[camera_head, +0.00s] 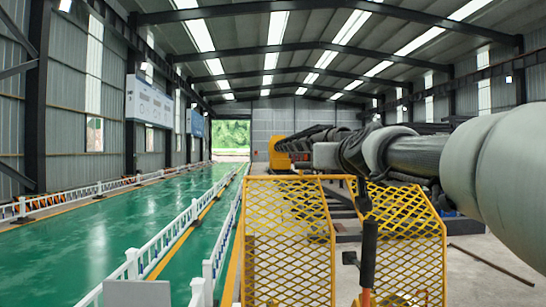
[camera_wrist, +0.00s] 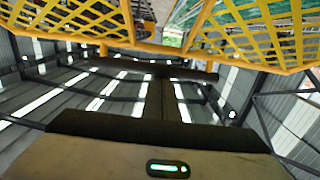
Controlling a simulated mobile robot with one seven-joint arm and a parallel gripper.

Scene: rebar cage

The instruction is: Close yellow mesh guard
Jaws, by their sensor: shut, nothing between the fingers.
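The yellow mesh guard shows in the head view as a left panel (camera_head: 290,240) and a right panel (camera_head: 405,240). They are set at an angle to each other, with a gap between them. The wrist view looks upside down: the mesh (camera_wrist: 255,28) fills the top corners and a yellow frame bar runs below it. My gripper (camera_wrist: 161,82) appears in the wrist view as narrow dark fingers, shut and empty, short of the yellow frame in the picture. In the head view my arm reaches in from the right, above the right panel. The fingertips cannot be made out there.
A dark upright bar (camera_head: 369,250) with an orange lower end stands in the gap between the panels. Orange machinery (camera_head: 280,152) is behind the guard. White railings (camera_head: 180,240) border the green floor (camera_head: 90,250) at left. A dark rod (camera_head: 490,264) lies on the floor at right.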

